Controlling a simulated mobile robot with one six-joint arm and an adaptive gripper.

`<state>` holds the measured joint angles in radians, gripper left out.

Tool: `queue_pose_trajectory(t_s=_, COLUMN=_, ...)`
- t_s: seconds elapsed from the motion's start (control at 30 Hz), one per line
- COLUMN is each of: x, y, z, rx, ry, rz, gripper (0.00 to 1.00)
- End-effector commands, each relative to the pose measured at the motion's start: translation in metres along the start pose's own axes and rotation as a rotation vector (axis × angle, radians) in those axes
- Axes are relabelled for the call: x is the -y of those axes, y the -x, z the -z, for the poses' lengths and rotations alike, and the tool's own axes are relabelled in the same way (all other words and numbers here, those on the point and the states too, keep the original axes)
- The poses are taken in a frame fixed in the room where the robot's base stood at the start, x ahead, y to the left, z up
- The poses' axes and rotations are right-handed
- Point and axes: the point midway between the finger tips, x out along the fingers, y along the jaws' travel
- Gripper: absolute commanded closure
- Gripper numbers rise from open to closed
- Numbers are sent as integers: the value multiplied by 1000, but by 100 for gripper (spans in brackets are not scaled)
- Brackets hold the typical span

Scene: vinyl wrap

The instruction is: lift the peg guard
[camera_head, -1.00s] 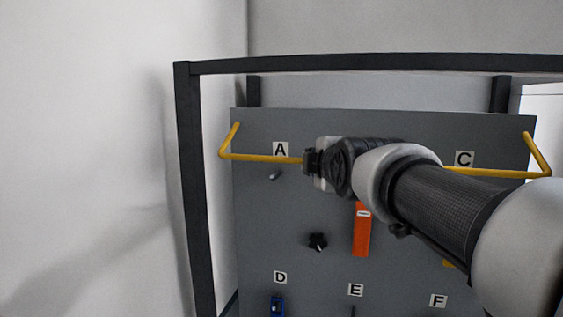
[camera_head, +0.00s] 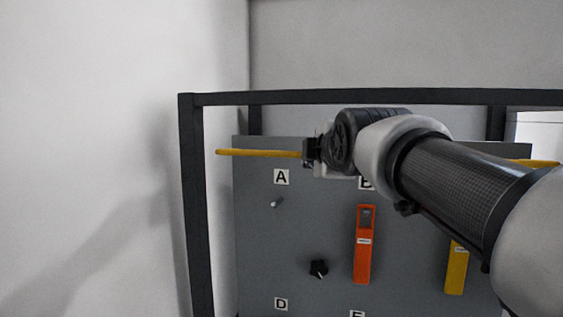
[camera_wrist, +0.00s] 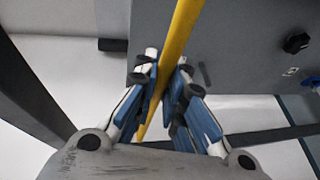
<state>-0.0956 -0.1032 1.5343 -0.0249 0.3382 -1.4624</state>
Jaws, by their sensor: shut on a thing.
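The peg guard is a yellow bar (camera_head: 258,153) running across the upper part of a grey panel (camera_head: 320,215). Its right end shows beyond my arm in the head view. My gripper (camera_head: 308,152) is shut on the bar, left of its middle. In the wrist view the bar (camera_wrist: 181,35) passes between the blue and white fingers of my gripper (camera_wrist: 165,85). The middle of the bar is hidden behind my arm in the head view.
A black frame (camera_head: 187,200) stands around the panel, its top beam (camera_head: 300,98) above the bar. The panel bears a small peg (camera_head: 277,202) under label A, a black knob (camera_head: 318,268), an orange holder (camera_head: 362,245) and a yellow one (camera_head: 456,268). A white wall (camera_head: 80,120) is at left.

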Motion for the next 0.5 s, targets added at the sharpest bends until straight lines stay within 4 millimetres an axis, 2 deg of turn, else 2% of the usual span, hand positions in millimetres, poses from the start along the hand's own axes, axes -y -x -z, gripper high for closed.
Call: queue_pose_trajectory(t_s=0.5, x=-7, y=2, z=0, rx=-1, ry=0, rz=-7, gripper=100)
